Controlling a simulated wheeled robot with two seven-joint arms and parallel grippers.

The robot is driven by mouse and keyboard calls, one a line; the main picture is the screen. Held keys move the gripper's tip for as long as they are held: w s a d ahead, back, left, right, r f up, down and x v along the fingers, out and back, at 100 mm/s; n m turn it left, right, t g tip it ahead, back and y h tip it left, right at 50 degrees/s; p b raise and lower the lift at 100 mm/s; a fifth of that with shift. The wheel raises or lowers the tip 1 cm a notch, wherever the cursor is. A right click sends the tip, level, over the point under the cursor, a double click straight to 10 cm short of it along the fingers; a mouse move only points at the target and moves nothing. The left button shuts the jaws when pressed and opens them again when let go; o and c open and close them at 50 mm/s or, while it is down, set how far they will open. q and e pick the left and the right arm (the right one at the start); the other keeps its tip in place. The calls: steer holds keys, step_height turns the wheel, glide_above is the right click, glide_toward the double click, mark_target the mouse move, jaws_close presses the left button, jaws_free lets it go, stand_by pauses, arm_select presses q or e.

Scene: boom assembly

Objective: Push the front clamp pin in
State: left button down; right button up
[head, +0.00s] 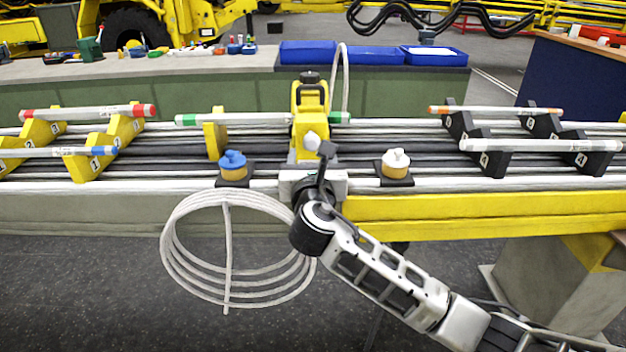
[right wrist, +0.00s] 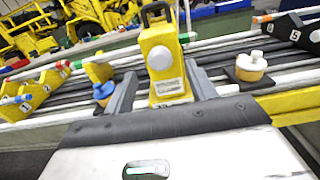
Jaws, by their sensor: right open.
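The yellow clamp (head: 309,103) stands on the rails in the middle of the head view, with a black knob on top. A pale round knob on its front, seemingly the front clamp pin (head: 311,138), faces me; it shows larger in the right wrist view (right wrist: 159,58). My right gripper (head: 324,160) is just in front of the clamp, close to the pin. In the right wrist view its two grey fingers are apart, with the clamp's lower front between and beyond them. I see nothing held. Whether a finger touches the clamp I cannot tell. My left gripper is not in view.
A green-banded white tube (head: 240,119) runs through the clamp area. A blue-topped pot (head: 233,166) and a white-topped pot (head: 396,164) flank it. Yellow numbered holders (head: 125,131) stand left, black ones (head: 480,137) right. A coiled pale hose (head: 225,288) hangs in front.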

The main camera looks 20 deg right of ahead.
steer(key=v, duration=0.8)
steer(key=shift+s, duration=0.35)
steer(key=shift+r, duration=0.1)
steer(key=s+a+f+m+g+y, duration=0.1)
steer(key=s+f+m+g+y, duration=0.15)
steer(key=f+m, duration=0.45)
steer(key=s+a+f+m+g+y, duration=0.1)
steer(key=s+f+m+g+y, duration=0.2)
steer(key=f, duration=0.7)
steer(key=s+d+f+m+g+y, duration=0.1)
steer(key=s+f+m, duration=0.5)
steer(key=s+m, duration=0.2)
steer(key=s+f+m+y, duration=0.1)
steer(key=s+f+m, duration=0.4)
steer(key=s+m, duration=0.4)
steer(key=m, duration=0.3)
steer(key=shift+d+f+g, duration=0.35)
steer(key=shift+f, duration=0.05)
steer(key=shift+y, duration=0.25)
